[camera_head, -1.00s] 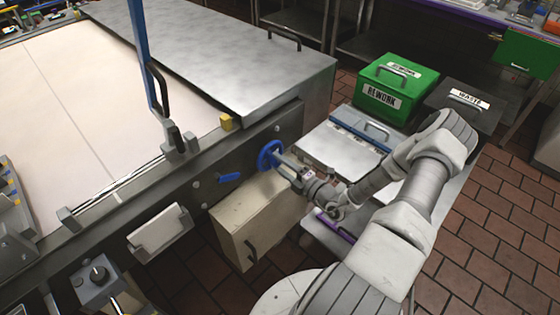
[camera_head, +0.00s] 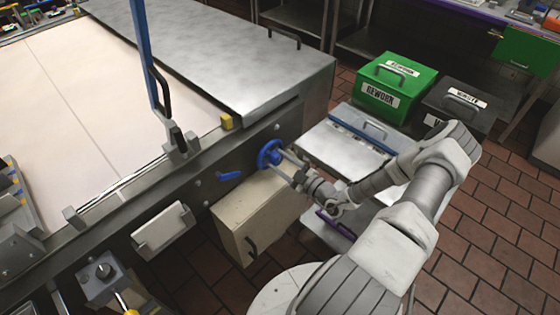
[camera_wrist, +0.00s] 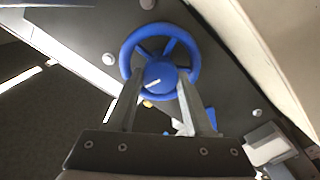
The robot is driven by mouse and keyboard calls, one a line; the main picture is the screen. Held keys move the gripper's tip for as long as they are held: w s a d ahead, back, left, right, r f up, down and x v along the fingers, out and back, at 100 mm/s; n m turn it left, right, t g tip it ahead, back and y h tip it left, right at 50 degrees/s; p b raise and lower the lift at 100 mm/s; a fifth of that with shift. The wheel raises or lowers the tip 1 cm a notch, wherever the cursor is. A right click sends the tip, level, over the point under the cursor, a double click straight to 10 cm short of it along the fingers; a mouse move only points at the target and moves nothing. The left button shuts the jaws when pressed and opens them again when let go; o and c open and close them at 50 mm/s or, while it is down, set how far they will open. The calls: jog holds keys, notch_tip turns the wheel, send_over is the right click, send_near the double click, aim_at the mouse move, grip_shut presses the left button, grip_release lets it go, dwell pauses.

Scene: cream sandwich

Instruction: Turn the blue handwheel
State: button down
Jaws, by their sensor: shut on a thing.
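The blue handwheel (camera_head: 270,153) is mounted on the dark side panel of the machine. In the wrist view the handwheel (camera_wrist: 160,36) shows its round rim, spokes and a central hub with a short white mark. My gripper (camera_head: 279,164) reaches it from the lower right. In the wrist view the two fingers of my gripper (camera_wrist: 158,84) stand either side of the hub, over the lower part of the wheel, and are shut on the wheel. The fingers hide part of the lower rim.
A blue lever (camera_head: 230,176) sits left of the wheel on the same panel. A beige box (camera_head: 250,215) with a dark handle stands below. A green REWORK bin (camera_head: 392,88) and a dark WASTE bin (camera_head: 455,108) are at the back right. Brick floor lies open at right.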

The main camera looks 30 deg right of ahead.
jog(key=shift+m, duration=0.7)
jog(key=shift+c, duration=1.4)
grip_release()
jog(key=v, duration=1.7)
jog(key=shift+s, duration=0.25)
jog(key=shift+d, duration=0.1)
